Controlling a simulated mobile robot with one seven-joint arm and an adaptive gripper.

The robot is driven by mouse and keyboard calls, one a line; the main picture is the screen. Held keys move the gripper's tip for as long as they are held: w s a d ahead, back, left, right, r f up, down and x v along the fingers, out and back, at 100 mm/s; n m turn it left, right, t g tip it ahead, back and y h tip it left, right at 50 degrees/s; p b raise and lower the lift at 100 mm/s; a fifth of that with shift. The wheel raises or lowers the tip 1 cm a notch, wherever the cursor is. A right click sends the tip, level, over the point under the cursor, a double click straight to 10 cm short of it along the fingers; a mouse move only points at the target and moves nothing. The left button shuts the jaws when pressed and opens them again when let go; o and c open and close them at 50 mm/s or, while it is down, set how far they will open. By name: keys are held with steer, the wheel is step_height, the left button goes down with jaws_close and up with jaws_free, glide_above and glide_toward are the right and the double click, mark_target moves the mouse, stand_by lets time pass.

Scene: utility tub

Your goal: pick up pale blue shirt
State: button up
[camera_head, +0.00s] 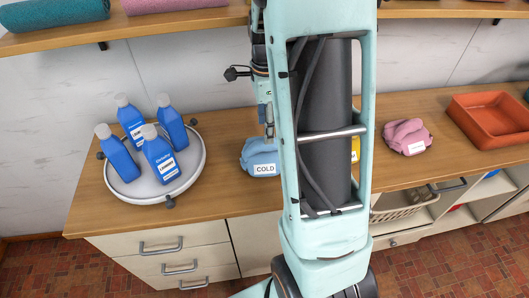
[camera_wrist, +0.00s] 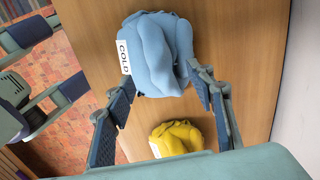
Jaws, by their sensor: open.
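The pale blue shirt (camera_head: 255,150) is a folded bundle with a white "COLD" label, lying on the wooden counter left of my arm in the head view. It fills the upper middle of the wrist view (camera_wrist: 160,50). My gripper (camera_wrist: 162,78) is open, its two fingertips on either side of the shirt's near end. Nothing is held between them. Whether the fingers touch the cloth I cannot tell. In the head view my gripper (camera_head: 269,128) shows just above the shirt, partly hidden by my arm.
A yellow folded bundle (camera_wrist: 178,135) lies close to the blue shirt, mostly hidden by my arm in the head view. A round white tray (camera_head: 190,172) with several blue bottles stands left. A pink bundle (camera_head: 408,137) and orange tray (camera_head: 480,112) are right. A shelf (camera_head: 215,20) runs above.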

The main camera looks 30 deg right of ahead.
mark_target(268, 151)
steer(key=shift+s+d+f, duration=0.1)
steer(key=shift+f, duration=1.45)
steer(key=shift+d+f, duration=0.1)
steer(key=shift+f, duration=1.4)
steer(key=shift+c, duration=0.7)
jaws_close()
